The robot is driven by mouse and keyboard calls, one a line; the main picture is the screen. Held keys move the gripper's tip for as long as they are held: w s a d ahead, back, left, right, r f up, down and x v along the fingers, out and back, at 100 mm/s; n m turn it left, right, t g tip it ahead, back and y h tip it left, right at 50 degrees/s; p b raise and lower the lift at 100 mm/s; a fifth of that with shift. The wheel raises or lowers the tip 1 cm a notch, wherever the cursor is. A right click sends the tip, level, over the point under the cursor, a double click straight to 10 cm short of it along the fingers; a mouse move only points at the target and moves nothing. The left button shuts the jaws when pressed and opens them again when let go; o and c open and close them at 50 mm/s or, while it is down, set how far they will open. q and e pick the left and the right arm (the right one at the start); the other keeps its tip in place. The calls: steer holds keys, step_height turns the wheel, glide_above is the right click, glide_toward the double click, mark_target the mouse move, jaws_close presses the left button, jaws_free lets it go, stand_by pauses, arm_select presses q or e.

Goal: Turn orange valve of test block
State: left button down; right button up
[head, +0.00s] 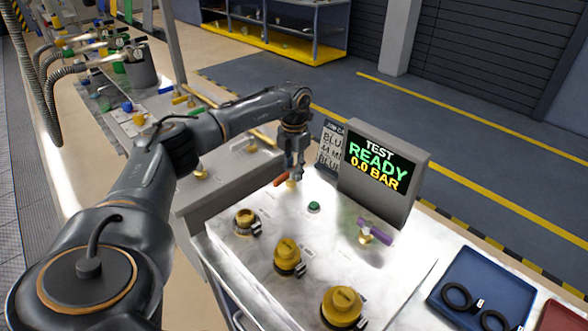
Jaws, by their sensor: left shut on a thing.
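The test block (232,262) is a light metal bench with brass fittings on top. The orange valve (281,179) has a small orange lever on a brass body, near the far left edge of the block. My left gripper (291,172) points down at the valve from above and is shut on the orange lever, whose outer end sticks out to the left. The fingers hide part of the lever and the valve body. My right gripper is not in view.
A display (378,172) reading "TEST READY 0.0 BAR" stands right of the gripper, beside a sign (330,147). A green button (314,207), a purple-handled valve (375,232) and several brass caps (288,254) sit nearer. A blue tray (513,287) holds black rings.

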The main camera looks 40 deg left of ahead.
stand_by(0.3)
arm_select(q)
steer(key=c, duration=1.1)
jaws_free()
steer(key=shift+c, duration=0.2)
step_height(320, 180, up, 12)
